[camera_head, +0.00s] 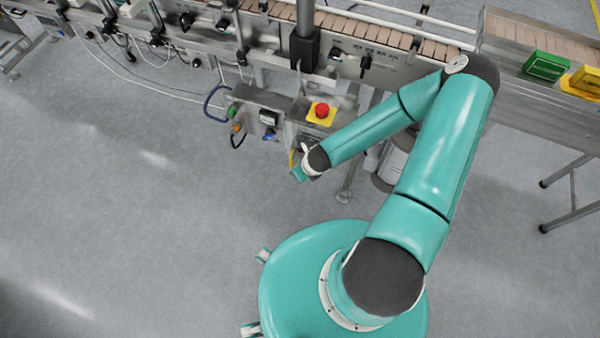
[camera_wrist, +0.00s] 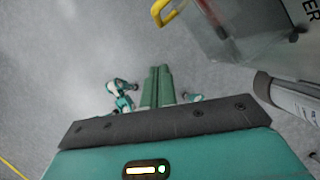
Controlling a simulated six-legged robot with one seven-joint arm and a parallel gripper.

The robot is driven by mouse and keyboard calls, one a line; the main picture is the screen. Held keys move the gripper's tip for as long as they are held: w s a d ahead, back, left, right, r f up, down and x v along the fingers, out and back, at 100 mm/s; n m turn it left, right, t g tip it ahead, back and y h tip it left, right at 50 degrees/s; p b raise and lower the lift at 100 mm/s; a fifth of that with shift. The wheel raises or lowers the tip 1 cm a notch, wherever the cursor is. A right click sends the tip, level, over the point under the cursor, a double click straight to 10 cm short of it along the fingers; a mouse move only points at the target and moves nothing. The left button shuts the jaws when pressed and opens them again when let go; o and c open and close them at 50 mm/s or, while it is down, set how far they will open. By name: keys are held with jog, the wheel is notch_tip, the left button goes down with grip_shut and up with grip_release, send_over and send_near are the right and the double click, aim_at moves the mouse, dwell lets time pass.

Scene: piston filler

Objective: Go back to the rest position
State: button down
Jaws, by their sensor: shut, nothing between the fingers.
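My gripper (camera_head: 298,174) is at the end of my bent teal arm, below and left of the red button on the machine's control box. In the head view it is small and partly hidden by the wrist. In the wrist view its two green fingers (camera_wrist: 157,72) lie side by side, shut with nothing between them. The gripper points down over the grey floor.
A red button on a yellow plate (camera_head: 321,111) sits on the control box just above my gripper. A conveyor (camera_head: 385,38) runs along the back. A grey box with a yellow handle (camera_wrist: 163,12) is close by in the wrist view. Open floor (camera_head: 130,220) lies left.

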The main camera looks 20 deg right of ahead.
jog(key=a+v, duration=0.1)
jog(key=v, duration=0.6)
jog(key=shift+d+r, duration=0.15)
jog(key=shift+d, duration=0.2)
notch_tip(320, 180, up, 25)
jog(key=w+n+h, duration=0.1)
jog(key=w+n, duration=0.1)
jog(key=n, duration=1.8)
jog(key=s+r+n, duration=0.5)
jog(key=s+r, duration=0.1)
jog(key=r, duration=0.4)
jog(key=s+a+r+n+t, duration=0.1)
jog(key=s+r+n, duration=0.5)
jog(key=r, duration=0.4)
jog(key=shift+s+a+t+h, duration=0.3)
jog(key=shift+s+h, duration=0.1)
jog(key=shift+s, duration=0.35)
